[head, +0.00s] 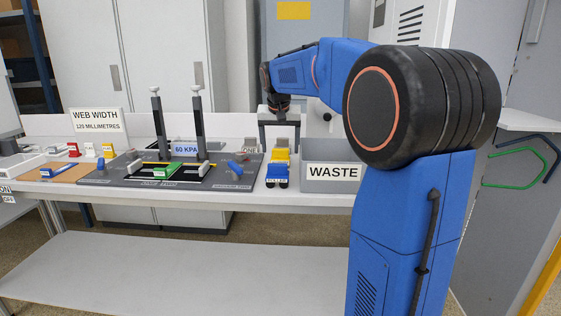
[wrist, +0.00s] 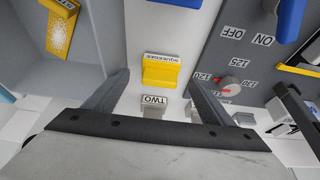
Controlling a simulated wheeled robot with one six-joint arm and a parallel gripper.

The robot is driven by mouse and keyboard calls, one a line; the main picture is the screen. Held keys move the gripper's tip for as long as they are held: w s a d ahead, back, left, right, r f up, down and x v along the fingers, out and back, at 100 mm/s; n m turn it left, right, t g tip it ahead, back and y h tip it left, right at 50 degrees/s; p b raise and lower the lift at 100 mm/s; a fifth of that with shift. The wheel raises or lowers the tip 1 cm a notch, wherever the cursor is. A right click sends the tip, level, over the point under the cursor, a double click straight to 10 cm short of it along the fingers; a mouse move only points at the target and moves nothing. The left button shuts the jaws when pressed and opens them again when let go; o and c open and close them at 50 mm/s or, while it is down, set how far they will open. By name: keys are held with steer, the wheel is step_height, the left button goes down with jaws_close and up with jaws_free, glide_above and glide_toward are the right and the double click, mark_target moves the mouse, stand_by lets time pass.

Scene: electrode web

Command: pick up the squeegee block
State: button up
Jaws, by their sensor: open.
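The squeegee block is a small yellow block with a white label reading SQUEEGEE. It shows upside down in the middle of the wrist view (wrist: 160,73) and as a yellow shape on the bench in the head view (head: 281,155). My gripper (wrist: 160,78) is open, with one finger on each side of the block in the wrist view and a gap to both. In the head view my gripper (head: 279,147) points down over the block. I cannot tell the exact height of the fingertips. Nothing is held.
A blue ROLLER block (head: 277,181) sits in front of the squeegee block. The grey WASTE bin (head: 333,186) stands close on the right and holds a yellow piece (wrist: 60,35). The grey board (head: 115,176) with a dial (wrist: 226,91) lies on the left.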

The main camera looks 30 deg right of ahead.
mark_target(280, 151)
steer(key=x, duration=0.5)
steer(key=shift+f, duration=0.15)
steer(key=c, duration=1.3)
step_height(280, 151, up, 10)
steer(key=shift+r, duration=0.1)
